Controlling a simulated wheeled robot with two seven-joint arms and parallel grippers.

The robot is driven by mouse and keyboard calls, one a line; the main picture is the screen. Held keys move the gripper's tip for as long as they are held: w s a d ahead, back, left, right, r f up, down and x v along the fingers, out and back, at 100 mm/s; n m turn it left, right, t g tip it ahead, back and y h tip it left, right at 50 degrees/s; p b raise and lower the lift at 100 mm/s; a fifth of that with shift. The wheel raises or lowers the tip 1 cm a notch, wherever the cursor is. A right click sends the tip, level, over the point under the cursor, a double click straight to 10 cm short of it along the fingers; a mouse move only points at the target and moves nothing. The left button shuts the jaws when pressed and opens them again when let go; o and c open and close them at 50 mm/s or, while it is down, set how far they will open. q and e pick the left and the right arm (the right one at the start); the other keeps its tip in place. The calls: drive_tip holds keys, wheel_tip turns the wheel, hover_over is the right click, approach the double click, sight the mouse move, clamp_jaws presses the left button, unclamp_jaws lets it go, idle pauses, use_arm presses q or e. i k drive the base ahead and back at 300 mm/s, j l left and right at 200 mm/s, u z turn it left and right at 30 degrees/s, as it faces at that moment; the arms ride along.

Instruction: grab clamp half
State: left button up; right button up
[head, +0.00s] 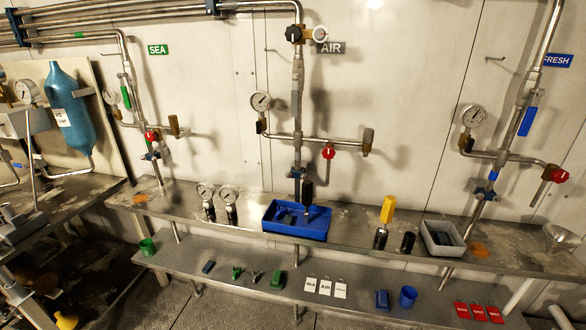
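No part is plainly recognisable as the clamp half. Small parts lie on the lower shelf: a blue block (208,267), a small green part (237,272), a small dark-and-pale part (255,276), a larger green block (277,279) and another blue block (381,299). On the upper shelf, a blue tray (285,233) holds dark pieces too small to make out. A grey tray (450,248) also holds something dark. Neither of my grippers shows in the head view.
The steel upper shelf (345,232) also carries two gauges (218,200), a yellow-topped tool (388,210) and a funnel (562,235). The lower shelf has green (148,247) and blue (407,296) cups, white tags (325,286) and red tags (478,312). Pipes with valves rise behind.

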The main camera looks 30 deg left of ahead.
sight(207, 269)
drive_tip(key=u, duration=1.8)
